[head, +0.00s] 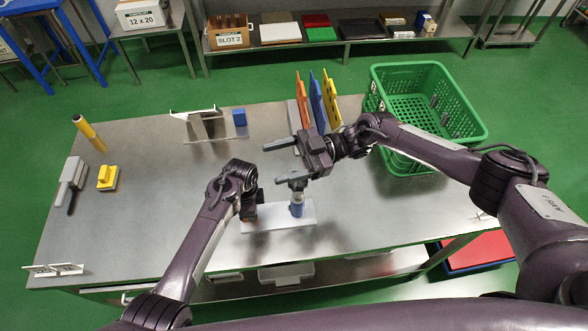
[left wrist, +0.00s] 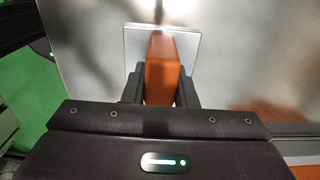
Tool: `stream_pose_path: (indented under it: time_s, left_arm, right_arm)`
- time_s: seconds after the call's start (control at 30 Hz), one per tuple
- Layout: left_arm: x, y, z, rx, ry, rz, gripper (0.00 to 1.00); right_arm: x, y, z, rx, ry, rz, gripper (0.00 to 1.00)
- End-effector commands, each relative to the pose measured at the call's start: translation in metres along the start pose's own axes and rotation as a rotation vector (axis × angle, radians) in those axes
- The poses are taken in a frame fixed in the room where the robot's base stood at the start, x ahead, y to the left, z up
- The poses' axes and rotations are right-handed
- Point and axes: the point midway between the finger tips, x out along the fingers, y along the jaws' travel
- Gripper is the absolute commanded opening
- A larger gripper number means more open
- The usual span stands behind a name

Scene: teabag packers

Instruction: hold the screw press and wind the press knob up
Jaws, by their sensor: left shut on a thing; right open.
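The screw press stands on the front middle of the steel table. It has a white base plate (head: 290,222) and a blue-grey upright part (head: 297,208). A grey knob-like top (head: 298,185) sits above it, partly behind my right gripper's lower finger. My right gripper (head: 273,163) is open, fingers pointing left, above the press. My left gripper (head: 250,208) is low at the left part of the base plate. In the left wrist view my left gripper (left wrist: 161,90) is shut on an orange-brown block (left wrist: 162,68) of the press, with the pale plate (left wrist: 134,42) beyond it.
A green crate (head: 455,105) stands at the table's right. Upright orange, blue and yellow boards (head: 317,100) stand behind my right gripper. The left-middle tabletop is clear.

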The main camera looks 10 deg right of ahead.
Motion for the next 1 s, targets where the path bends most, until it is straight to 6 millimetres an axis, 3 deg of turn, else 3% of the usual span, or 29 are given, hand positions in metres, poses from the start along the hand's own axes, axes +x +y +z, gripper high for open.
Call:
stream_pose_path:
  time_s: [0.17,0.33,0.5,0.77,1.0]
  left_arm:
    - [0.000,0.000,0.001,-0.001,0.000,0.000,0.00]
    - [0.001,0.000,0.001,-0.001,-0.001,0.000,0.00]
    - [0.001,0.000,0.001,-0.001,-0.001,0.001,0.00]
    - [0.001,0.000,0.001,-0.001,-0.001,0.001,0.00]
    - [0.001,0.000,0.001,-0.001,-0.001,0.001,0.00]
  right_arm:
    - [0.006,0.012,-0.006,-0.164,0.079,0.196,0.67]
    - [-0.010,0.028,-0.015,-0.304,0.097,0.430,0.67]
    - [-0.022,0.028,-0.012,-0.367,0.089,0.655,0.67]
    - [-0.026,-0.001,0.015,-0.311,0.055,0.973,0.67]
    - [-0.032,-0.051,0.050,-0.153,-0.023,1.252,0.67]
